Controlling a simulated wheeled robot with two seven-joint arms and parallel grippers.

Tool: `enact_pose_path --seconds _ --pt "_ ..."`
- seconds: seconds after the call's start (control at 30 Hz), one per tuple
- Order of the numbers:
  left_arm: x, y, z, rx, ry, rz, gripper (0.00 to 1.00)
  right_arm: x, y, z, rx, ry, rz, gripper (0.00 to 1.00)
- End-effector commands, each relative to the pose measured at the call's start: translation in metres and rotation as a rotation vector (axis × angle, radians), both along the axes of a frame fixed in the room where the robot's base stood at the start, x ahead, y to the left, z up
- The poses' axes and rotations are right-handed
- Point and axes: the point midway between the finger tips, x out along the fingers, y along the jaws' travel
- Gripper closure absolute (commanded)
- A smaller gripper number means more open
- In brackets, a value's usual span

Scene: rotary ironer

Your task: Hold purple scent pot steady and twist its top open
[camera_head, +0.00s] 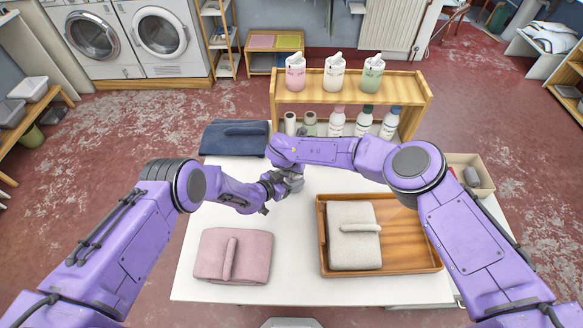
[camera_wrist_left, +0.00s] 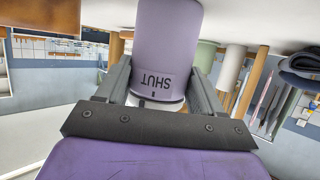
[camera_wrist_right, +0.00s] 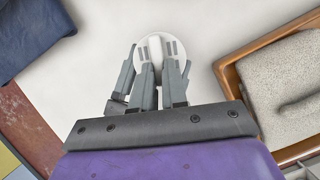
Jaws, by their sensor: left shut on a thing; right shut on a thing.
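The purple scent pot (camera_wrist_left: 166,35) fills the upper middle of the left wrist view, which looks upside down. Its body carries the word SHUT and a small dark mark beside its pale top. My left gripper (camera_head: 281,186) is shut around the pot, one finger on each side. In the right wrist view the top (camera_wrist_right: 155,45) is a white disc with a raised ridge. My right gripper (camera_wrist_right: 158,70) is shut on that top from above. In the head view the right gripper (camera_head: 291,180) meets the left one, and they hide most of the pot.
A white table (camera_head: 300,240) bears a folded pink towel (camera_head: 212,258), a folded blue towel (camera_head: 232,138) and a wooden tray (camera_head: 405,245) with a grey towel (camera_head: 350,255). A wooden shelf (camera_head: 405,97) with bottles stands at the back. A small bin (camera_head: 480,170) is at right.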

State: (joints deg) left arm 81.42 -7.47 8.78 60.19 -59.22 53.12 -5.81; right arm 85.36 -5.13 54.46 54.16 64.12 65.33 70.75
Motion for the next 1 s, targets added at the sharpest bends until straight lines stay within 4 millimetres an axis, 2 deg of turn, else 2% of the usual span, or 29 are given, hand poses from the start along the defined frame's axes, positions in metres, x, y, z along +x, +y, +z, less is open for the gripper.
enact_pose_path --seconds 0.6,1.0 --pt "0.001 0.002 0.000 0.002 0.000 0.003 0.70 -0.001 -0.013 -0.001 0.002 0.005 0.573 1.00" --pt "0.001 0.002 0.000 0.002 0.000 0.004 0.70 0.001 -0.017 -0.001 0.001 0.005 0.849 1.00"
